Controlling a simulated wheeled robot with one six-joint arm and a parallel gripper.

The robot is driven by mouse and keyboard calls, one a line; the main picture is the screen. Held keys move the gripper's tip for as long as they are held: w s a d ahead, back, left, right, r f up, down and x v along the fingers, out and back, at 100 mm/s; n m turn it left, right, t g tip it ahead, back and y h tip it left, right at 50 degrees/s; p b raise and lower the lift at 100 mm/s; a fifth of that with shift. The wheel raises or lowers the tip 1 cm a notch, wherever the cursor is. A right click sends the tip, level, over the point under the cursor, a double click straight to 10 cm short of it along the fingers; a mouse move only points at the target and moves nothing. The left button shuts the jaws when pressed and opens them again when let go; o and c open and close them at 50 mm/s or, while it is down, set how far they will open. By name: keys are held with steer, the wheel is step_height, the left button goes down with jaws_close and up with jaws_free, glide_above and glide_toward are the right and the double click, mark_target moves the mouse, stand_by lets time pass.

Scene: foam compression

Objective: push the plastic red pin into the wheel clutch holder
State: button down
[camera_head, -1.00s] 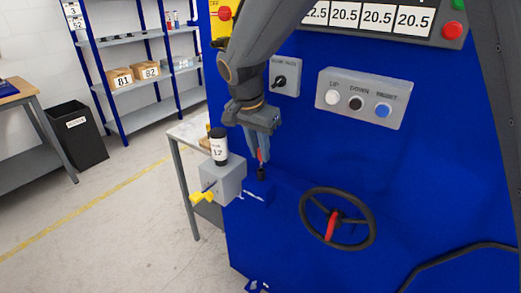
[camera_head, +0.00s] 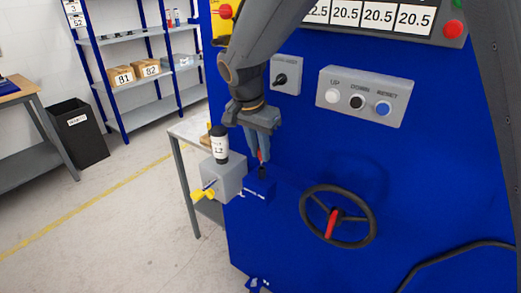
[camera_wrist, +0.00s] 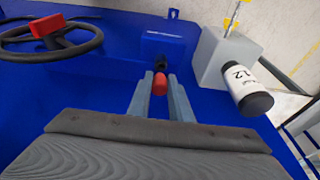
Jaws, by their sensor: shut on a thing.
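My gripper (camera_head: 262,156) is shut on the red pin (camera_head: 261,155), which has a dark lower tip. It points down toward a small blue block with a white label (camera_head: 257,189) on the blue machine's front, apparently the wheel clutch holder. In the wrist view, the red pin (camera_wrist: 160,84) sits between the two grey fingers. A black piece (camera_wrist: 161,62) lies just beyond it, at the near edge of the blue block (camera_wrist: 164,42). I cannot tell whether the tip is inside the block or only touching it.
A black handwheel (camera_head: 338,217) with a red handle is on the machine to the right. A grey box (camera_head: 224,178) with a yellow knob and a black-and-white bottle (camera_head: 218,145) are close left of the gripper. A button panel (camera_head: 362,98) is above right.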

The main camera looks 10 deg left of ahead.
mark_target(259, 157)
steer(key=shift+s+b+x, duration=0.15)
steer(key=shift+b+x, duration=0.25)
steer(key=shift+x, duration=0.4)
steer(key=shift+s+b+x, duration=0.2)
steer(key=shift+b+x, duration=0.2)
steer(key=shift+x, duration=0.35)
stand_by(0.5)
steer(key=c, duration=1.5)
jaws_free()
steer(key=shift+a+f, duration=0.1)
steer(key=shift+a, duration=0.05)
steer(key=shift+c, duration=0.2)
steer(key=shift+w+d+p+v, duration=0.1)
steer(key=shift+w+p+v, duration=0.1)
steer(key=shift+p+v, duration=0.65)
steer(key=shift+w+d+p+v, duration=0.1)
steer(key=shift+w+p+v, duration=0.15)
steer(key=shift+p+v, duration=0.65)
steer(key=shift+w+d+p+v, duration=0.15)
steer(key=shift+p+v, duration=0.25)
steer(key=shift+v, duration=0.8)
steer(key=shift+w+a, duration=0.1)
